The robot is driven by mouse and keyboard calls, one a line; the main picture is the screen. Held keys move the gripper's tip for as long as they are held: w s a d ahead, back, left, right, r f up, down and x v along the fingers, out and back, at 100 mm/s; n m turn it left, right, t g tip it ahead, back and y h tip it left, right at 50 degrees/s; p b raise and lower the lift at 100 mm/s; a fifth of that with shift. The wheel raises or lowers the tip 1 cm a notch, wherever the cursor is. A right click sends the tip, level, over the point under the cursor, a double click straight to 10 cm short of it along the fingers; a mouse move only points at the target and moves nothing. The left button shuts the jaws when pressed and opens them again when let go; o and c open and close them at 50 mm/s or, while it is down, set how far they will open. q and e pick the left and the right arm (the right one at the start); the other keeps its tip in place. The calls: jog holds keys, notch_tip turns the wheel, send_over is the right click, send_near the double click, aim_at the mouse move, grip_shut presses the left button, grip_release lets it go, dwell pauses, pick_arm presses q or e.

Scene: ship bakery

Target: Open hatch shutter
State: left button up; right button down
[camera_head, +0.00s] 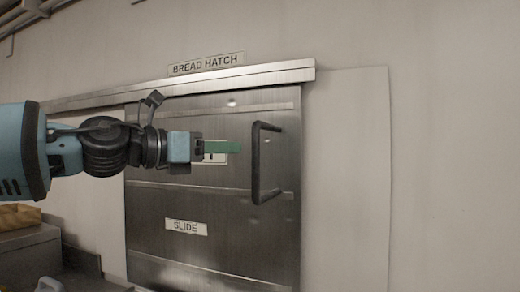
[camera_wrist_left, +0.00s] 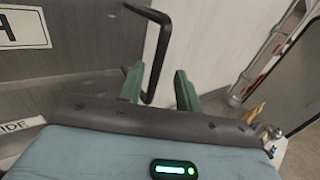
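The hatch shutter (camera_head: 215,258) is a brushed steel panel under a steel rail (camera_head: 200,82), with no gap showing beside it. Its dark vertical bar handle (camera_head: 256,165) stands out near the right edge. A "SLIDE" label (camera_head: 186,228) is on its lower part. My left gripper (camera_head: 238,147) points right at the handle's upper half, its green fingertips just left of the bar in the head view. In the left wrist view the green fingers (camera_wrist_left: 159,84) are apart, and the handle (camera_wrist_left: 158,50) shows between them; contact cannot be told. My right gripper is not in view.
A "BREAD HATCH" sign (camera_head: 206,64) is above the rail. A flat pale wall panel (camera_head: 345,180) right of the shutter is clear. Bread-coloured items (camera_head: 20,215) lie on a counter at lower left. A ladder-like metal frame (camera_wrist_left: 272,50) stands to the right in the wrist view.

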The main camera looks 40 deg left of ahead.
pick_arm(q)
jog(key=shift+x, duration=4)
jog(key=shift+f, duration=0.1)
grip_shut()
